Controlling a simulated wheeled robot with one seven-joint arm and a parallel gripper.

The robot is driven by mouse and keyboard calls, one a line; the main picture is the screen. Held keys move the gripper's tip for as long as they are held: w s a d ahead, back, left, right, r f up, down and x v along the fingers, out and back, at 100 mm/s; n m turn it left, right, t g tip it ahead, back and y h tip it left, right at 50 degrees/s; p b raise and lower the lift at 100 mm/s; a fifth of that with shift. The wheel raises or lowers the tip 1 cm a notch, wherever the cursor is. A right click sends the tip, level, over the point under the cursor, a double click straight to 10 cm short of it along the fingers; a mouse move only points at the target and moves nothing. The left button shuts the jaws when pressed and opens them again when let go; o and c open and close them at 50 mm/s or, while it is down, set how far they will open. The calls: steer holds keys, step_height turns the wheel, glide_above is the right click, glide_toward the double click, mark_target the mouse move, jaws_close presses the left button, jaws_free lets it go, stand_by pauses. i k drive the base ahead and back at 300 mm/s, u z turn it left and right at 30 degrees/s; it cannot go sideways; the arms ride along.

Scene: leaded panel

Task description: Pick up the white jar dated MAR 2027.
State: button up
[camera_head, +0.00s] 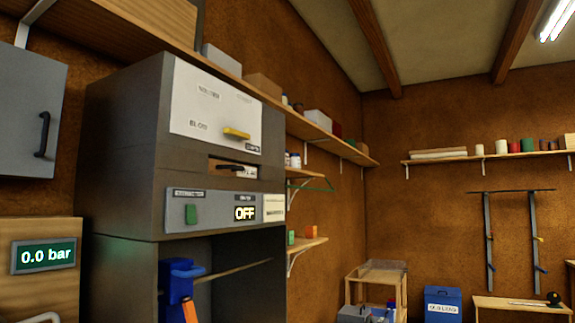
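Two small white jars (292,160) with dark lids stand close together on a small wall shelf, just right of the large grey cabinet. They are tiny in this view, and I cannot read a date on either one. Another small jar-like item (285,100) sits on the long upper shelf; its label is also unreadable. No text MAR 2027 is legible anywhere. My gripper is not in view.
A grey cabinet (120,160) with a panel reading OFF (245,213) fills the left-middle and partly blocks the shelves behind. A blue tool (180,275) is at its open bay. A wooden cart (378,280), blue bin (442,303) and low table (515,305) stand at the back right.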

mark_target(296, 162)
steer(key=z, duration=1.15)
steer(key=i, duration=4.2)
steer(key=u, duration=3.2)
steer(key=i, duration=0.45)
steer(key=z, duration=0.05)
